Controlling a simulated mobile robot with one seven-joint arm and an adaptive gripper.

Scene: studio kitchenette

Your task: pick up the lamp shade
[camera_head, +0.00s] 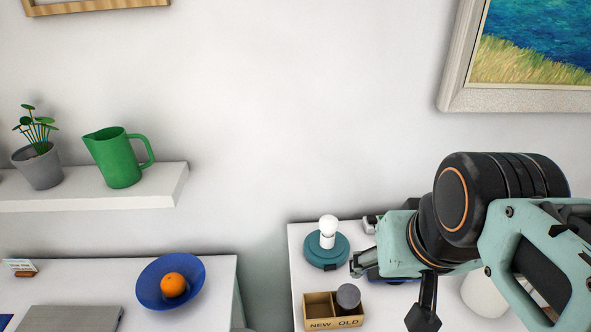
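A lamp base (322,257), round and teal, stands at the back left of the white right-hand table with a white bulb (328,232) upright on it and no shade over it. A smooth white rounded object (480,297) on the same table may be the lamp shade; my arm hides much of it, so I cannot be sure. My gripper (390,291) is over the table, right of the lamp base and left of the white object. Its dark fingertips look spread apart, with nothing visible held between them.
A wooden box (333,324) marked NEW and OLD holds a grey round item (348,296) on its OLD side. A blue thing lies partly hidden under my gripper. The left table bears a blue bowl (150,284) with an orange (173,285). A shelf (100,196) holds a green jug (117,160).

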